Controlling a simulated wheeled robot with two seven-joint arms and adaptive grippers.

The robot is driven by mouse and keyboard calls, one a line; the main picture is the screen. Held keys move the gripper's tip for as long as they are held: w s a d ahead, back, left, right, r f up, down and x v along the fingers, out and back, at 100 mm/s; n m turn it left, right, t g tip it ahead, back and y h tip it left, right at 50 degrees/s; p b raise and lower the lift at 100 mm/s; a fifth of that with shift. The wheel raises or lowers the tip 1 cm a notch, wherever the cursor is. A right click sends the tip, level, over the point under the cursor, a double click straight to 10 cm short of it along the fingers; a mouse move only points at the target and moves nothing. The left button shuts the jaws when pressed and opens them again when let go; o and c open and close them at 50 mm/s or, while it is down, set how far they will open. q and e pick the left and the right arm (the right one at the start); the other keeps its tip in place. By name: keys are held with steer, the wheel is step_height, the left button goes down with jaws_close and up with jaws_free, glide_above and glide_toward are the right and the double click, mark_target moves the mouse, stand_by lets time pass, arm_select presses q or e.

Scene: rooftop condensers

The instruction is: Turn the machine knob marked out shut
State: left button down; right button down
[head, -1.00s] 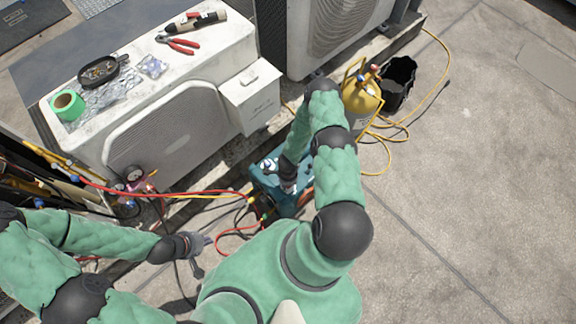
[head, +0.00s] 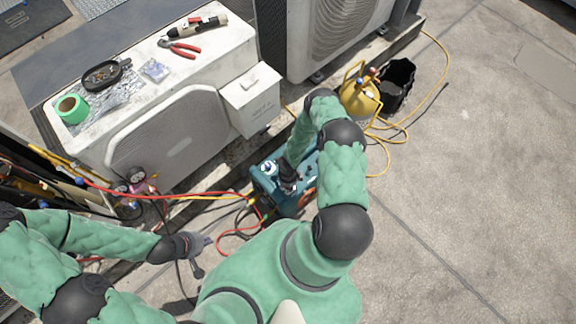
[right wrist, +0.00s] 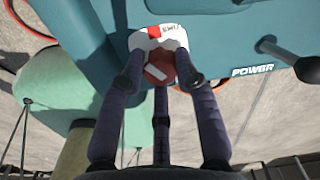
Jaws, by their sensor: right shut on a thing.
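The teal machine (head: 268,186) stands on the roof floor beside the condenser, partly hidden by my right arm. The right wrist view shows its teal casing (right wrist: 230,35) and the red knob (right wrist: 158,70) with a white bar across it. A red and white label (right wrist: 160,36) lies behind the knob; its upside-down lettering is hard to read. My right gripper (right wrist: 162,75) has its fingers around the knob and is shut on it. In the head view that gripper (head: 289,180) is at the machine's top. My left gripper (head: 203,255) is empty, fingers apart, left of the machine.
Red and yellow hoses (head: 205,194) run from the gauges (head: 136,178) to the machine. A yellow cylinder (head: 359,94) and a black bucket (head: 398,82) stand behind it. The condenser (head: 165,140) carries tools and tape. The floor at right is clear.

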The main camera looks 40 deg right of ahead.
steer(key=m+p, duration=0.1)
steer(key=m, duration=0.5)
steer(key=shift+m, duration=0.4)
stand_by(0.3)
steer(key=c, duration=0.9)
jaws_free()
steer(key=shift+w+r, duration=0.1)
steer(key=shift+r, duration=0.35)
step_height(320, 180, up, 11)
steer(key=shift+a, duration=0.1)
